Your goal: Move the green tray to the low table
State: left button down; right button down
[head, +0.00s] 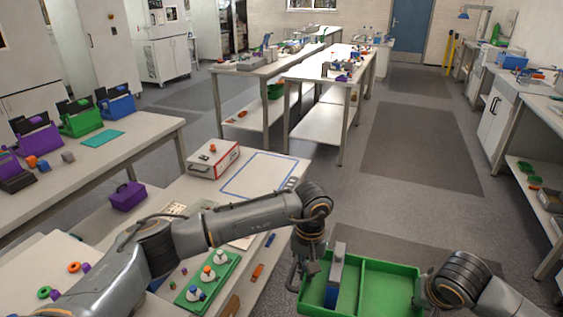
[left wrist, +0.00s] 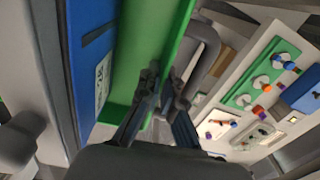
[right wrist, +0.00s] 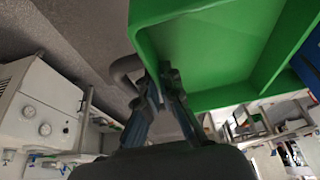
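The green tray (head: 388,290) is at the bottom of the head view, in front of me, with a divider and two compartments. A blue and grey block-like item (head: 335,270) stands in its left compartment; the right compartment looks empty. My left gripper (head: 305,278) is at the tray's left end; in the left wrist view its fingers (left wrist: 165,95) close on the green wall beside a dark handle. My right gripper (head: 422,300) is at the right end; in the right wrist view its fingers (right wrist: 160,80) pinch the green wall (right wrist: 148,40). I cannot tell which table is the low one.
A white table (head: 290,165) with a blue outlined rectangle and a red-and-white box (head: 214,160) is ahead left. A smaller green board (head: 208,279) with knobs lies by my left arm. Benches (head: 325,120) stand farther back. The floor with dark mats (head: 420,140) is clear ahead right.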

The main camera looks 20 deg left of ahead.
aim_at(262, 174)
jog(key=i, duration=3.25)
jog(key=i+u, duration=0.3)
jog(key=i+l+u, duration=0.1)
jog(key=i+u, duration=0.2)
jog(key=u, duration=2.2)
jog(key=k+j, duration=0.05)
jog(key=j, duration=0.05)
